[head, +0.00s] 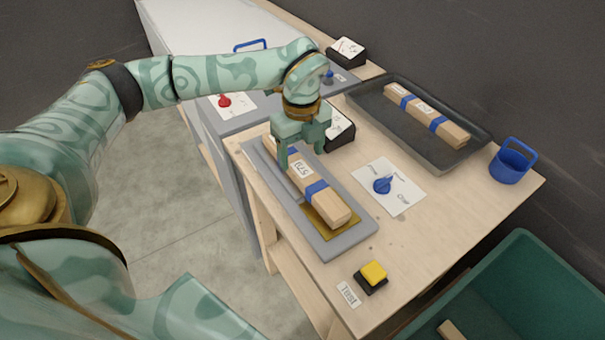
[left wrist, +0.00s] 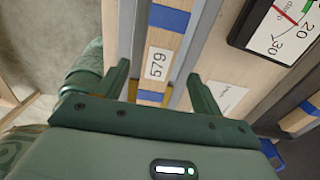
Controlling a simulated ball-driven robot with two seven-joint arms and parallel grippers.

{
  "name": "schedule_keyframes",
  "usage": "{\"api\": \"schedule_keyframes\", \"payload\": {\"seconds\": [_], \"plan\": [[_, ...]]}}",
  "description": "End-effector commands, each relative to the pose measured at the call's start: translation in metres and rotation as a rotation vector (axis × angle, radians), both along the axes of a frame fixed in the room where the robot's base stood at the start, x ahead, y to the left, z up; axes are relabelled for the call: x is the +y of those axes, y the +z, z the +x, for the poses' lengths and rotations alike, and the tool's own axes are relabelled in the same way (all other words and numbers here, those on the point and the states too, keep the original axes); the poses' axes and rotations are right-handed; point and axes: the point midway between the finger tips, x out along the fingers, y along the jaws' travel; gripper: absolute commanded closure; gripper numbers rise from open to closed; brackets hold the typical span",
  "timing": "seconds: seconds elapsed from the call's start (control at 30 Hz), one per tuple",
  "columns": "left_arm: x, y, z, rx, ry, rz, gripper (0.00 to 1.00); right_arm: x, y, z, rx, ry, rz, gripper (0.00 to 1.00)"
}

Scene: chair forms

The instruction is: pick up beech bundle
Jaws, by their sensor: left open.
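I cannot tell how far down the fingers reach. A second banded bundle (head: 440,124) lies in a dark tray (head: 385,115) at the back right. My right gripper is not in view.
A dial gauge (head: 340,133) stands close behind the gripper. A yellow button (head: 374,273) is near the front edge. A blue cup (head: 511,163) stands at right; a green bin (head: 500,270) is below.

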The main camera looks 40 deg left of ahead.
Motion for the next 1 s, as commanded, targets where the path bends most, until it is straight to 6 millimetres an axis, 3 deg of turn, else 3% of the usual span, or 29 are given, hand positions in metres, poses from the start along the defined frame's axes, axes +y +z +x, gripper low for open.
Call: {"api": "schedule_keyframes", "payload": {"seconds": [0.33, 0.57, 0.77, 0.8, 0.87, 1.0], "plan": [[-0.002, -0.05, -0.004, 0.002, -0.001, 0.0, 0.33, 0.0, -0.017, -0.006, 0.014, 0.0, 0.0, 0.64], [-0.002, -0.051, -0.003, 0.0, -0.001, 0.0, 0.33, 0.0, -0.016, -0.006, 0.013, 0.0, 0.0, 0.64], [-0.002, -0.051, -0.003, 0.0, -0.001, 0.0, 0.86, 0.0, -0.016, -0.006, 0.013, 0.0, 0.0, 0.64], [-0.002, -0.051, -0.003, 0.0, -0.001, 0.0, 0.91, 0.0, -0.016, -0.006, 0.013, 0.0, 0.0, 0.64], [-0.002, -0.05, -0.003, -0.001, -0.001, 0.0, 0.95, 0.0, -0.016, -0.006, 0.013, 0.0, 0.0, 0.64], [-0.002, -0.05, -0.003, -0.001, -0.001, 0.0, 0.95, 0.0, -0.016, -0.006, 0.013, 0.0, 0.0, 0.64]]}}
